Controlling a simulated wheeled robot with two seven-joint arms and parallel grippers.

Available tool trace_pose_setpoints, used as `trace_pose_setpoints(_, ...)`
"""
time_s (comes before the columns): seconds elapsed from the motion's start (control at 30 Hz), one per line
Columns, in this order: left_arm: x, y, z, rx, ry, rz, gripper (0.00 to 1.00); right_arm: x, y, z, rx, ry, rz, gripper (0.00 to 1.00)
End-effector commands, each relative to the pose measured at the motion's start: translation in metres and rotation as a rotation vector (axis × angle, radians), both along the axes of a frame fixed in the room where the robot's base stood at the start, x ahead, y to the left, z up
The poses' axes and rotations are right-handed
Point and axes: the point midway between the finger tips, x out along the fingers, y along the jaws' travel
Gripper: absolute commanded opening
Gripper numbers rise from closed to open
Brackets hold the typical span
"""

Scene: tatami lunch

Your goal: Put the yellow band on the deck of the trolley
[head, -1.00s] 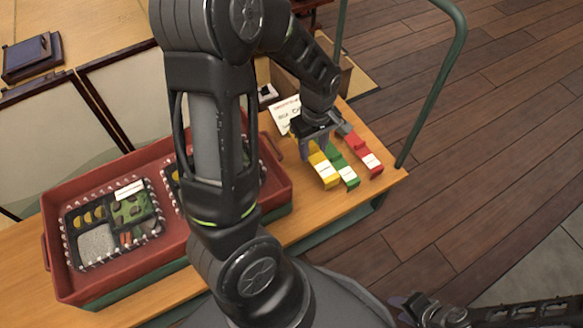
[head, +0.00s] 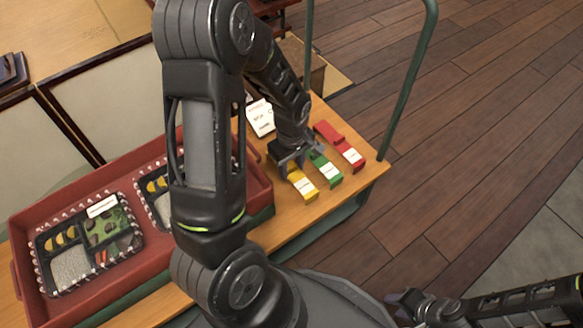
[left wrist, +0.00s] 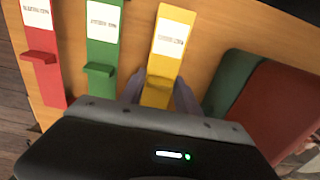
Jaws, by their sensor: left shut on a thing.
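The yellow band (head: 303,186) has a white label and lies lengthwise beside the green band (head: 326,172) on the wooden deck of the trolley (head: 285,222). My left gripper (head: 290,164) points down over the band's far end. In the left wrist view its fingers (left wrist: 158,98) are on both sides of the yellow band (left wrist: 166,50), shut on it. I cannot tell whether the band touches the deck or is slightly raised. My right gripper (head: 408,300) is at the bottom right, away from the trolley; its jaws are unclear.
A red band (head: 340,145) lies right of the green one. A red tray (head: 160,262) with lunch boxes fills the deck's left, partly behind my left arm. The trolley's green handle (head: 408,80) rises at the right end.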

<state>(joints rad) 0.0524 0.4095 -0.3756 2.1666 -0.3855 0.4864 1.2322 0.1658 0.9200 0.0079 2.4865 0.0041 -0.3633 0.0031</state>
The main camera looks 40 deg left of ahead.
Motion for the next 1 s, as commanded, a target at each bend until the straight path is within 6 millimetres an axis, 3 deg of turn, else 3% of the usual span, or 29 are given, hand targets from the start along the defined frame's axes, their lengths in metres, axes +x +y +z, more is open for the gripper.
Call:
trace_pose_setpoints(0.33,0.0004,0.0002,-0.003,0.001,-0.001,0.0,0.01,0.0007,-0.0005,-0.0019,0.0,-0.002,-0.002,0.36)
trace_pose_setpoints(0.37,0.0005,0.0002,-0.003,0.001,-0.001,0.0,0.4,0.0008,-0.0005,-0.0018,-0.001,-0.001,-0.002,0.36)
trace_pose_setpoints(0.6,0.0004,0.0003,-0.002,0.001,-0.001,0.0,0.59,0.0007,-0.0005,-0.001,-0.001,-0.001,-0.002,0.36)
trace_pose_setpoints(1.0,0.0007,0.0003,0.0056,0.0,-0.002,0.0,0.61,0.0,0.0002,0.0035,0.0,0.0,0.0,0.36)
